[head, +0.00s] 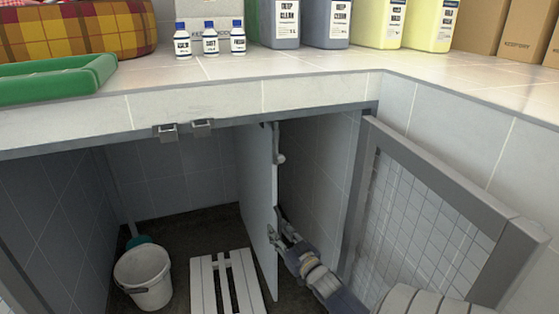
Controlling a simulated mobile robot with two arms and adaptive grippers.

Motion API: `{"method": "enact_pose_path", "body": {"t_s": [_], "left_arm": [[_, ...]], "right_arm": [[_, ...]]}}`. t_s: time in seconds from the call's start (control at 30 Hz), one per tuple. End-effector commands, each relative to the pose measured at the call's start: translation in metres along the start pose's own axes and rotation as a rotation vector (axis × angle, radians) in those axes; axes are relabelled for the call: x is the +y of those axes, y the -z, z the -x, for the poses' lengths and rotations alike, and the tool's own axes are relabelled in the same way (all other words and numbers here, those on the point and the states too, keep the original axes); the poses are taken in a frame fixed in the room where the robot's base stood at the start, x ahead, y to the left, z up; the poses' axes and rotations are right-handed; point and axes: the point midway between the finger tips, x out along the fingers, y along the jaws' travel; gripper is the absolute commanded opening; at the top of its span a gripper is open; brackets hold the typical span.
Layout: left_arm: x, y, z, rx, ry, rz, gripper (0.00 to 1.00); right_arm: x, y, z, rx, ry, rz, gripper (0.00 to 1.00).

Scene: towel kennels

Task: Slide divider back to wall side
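The divider (258,200) is a thin, pale grey upright panel hanging under the counter inside the kennel. It stands close to the right tiled wall, with a narrow gap between them. A small handle-like fitting (280,158) shows on its right side near the top. My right gripper (276,234) reaches in from the lower right, in that gap. Its fingertips are at the divider's right side, low down. I cannot tell whether they touch or grip it. My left gripper is not in view.
A white bucket (146,275) and a white slatted board (226,283) are on the dark floor left of the divider. An open mesh door (420,220) stands at right. Bottles, boxes and a green tray (60,82) occupy the counter (225,98).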

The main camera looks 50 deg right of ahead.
Motion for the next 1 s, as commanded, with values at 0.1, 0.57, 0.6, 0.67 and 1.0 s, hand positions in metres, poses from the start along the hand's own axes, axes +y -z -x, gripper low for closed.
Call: {"method": "enact_pose_path", "body": {"t_s": [0.1,0.57,0.6,0.67,1.0], "left_arm": [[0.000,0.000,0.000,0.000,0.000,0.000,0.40],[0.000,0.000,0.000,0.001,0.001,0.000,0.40],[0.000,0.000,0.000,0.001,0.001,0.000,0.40],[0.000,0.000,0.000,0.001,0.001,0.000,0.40],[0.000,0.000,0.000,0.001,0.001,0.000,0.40]], "right_arm": [[0.000,-0.002,0.016,-0.003,-0.001,0.000,0.30],[0.001,-0.002,0.101,-0.005,-0.002,0.000,0.30],[0.001,-0.002,0.105,-0.004,-0.002,0.000,0.30],[0.001,-0.001,0.110,-0.003,-0.002,0.000,0.30],[0.001,-0.001,0.116,-0.002,-0.002,0.000,0.30]]}}
